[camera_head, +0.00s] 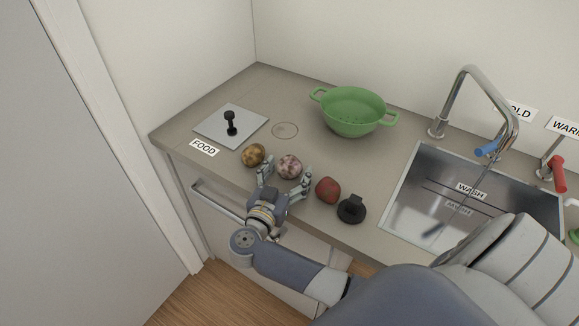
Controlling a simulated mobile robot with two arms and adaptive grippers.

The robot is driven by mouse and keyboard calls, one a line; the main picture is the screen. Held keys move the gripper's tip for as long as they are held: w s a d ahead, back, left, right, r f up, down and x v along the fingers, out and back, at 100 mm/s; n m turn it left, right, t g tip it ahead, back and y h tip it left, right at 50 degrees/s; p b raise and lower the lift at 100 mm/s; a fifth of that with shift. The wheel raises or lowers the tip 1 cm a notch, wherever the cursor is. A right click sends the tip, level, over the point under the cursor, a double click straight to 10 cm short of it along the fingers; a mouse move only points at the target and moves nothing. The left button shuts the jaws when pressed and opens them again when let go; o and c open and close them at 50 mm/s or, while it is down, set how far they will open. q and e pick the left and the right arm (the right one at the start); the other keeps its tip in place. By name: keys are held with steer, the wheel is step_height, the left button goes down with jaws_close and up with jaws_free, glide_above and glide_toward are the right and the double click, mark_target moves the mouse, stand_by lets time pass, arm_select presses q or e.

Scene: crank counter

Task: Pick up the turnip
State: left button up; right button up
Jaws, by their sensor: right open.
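The turnip (289,166), round with mottled pinkish-white skin, sits on the counter near its front edge. My right gripper (285,176) comes from the front of the counter. It is open, with one finger to the left of the turnip and the other to its right and nearer the front. The turnip shows past the fingers; I cannot tell whether they touch it. My left gripper is not in view.
A yellow-brown vegetable (253,155) sits close left of the gripper, and a red one (328,190) to its right, beside a black round object (351,208). A green colander (353,110) stands behind. A metal plate with black handle (231,124) is at left, a sink (408,215) at right.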

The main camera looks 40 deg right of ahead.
steer(key=shift+w+d, duration=0.1)
steer(key=shift+d, duration=0.1)
steer(key=c, duration=1.1)
